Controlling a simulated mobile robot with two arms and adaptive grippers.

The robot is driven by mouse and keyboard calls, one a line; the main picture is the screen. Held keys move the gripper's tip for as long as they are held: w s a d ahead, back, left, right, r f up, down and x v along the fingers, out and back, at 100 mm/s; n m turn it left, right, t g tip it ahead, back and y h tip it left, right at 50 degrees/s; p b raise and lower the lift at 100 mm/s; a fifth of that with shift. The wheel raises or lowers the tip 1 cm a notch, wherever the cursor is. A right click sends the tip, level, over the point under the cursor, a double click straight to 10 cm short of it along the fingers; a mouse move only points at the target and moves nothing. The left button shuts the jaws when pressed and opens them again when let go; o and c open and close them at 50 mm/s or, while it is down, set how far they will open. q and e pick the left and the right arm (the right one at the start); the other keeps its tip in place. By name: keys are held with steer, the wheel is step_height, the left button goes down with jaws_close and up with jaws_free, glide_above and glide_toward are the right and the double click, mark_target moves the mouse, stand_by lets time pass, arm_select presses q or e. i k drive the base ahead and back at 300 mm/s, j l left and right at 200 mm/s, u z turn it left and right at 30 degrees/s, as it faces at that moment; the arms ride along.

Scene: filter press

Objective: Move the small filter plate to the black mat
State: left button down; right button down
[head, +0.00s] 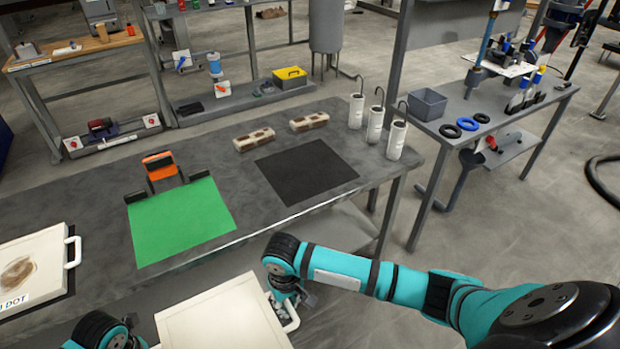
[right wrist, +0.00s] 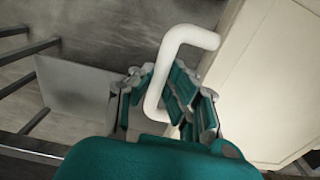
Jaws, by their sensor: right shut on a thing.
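A cream filter plate (head: 225,318) is in front of the table at the bottom of the head view, its lower part cut off. My right gripper (head: 288,295) is shut on the white handle at its right side. In the right wrist view the fingers (right wrist: 165,95) sit around the white handle (right wrist: 190,35), beside the plate (right wrist: 265,80). My left wrist (head: 100,332) is at the plate's left; its fingers are not clear. The black mat (head: 305,170) lies bare on the table. I cannot tell the plate's size class from its label.
Another cream plate (head: 30,262) with a brown stain and "DOT" lettering lies at the table's left. A green mat (head: 180,220) is bare, with an orange-and-black device (head: 160,168) behind it. Two brown-and-white blocks (head: 254,139) and several hooked white cylinders (head: 397,140) stand near the black mat.

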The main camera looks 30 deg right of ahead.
mark_target(305, 168)
steer(key=l+z, duration=0.2)
steer(key=l, duration=0.3)
steer(key=i+l+z, duration=0.2)
steer(key=l, duration=0.3)
steer(key=i+l, duration=0.1)
steer(key=i, duration=0.2)
steer(key=i+l+z, duration=0.1)
steer(key=i, duration=1.1)
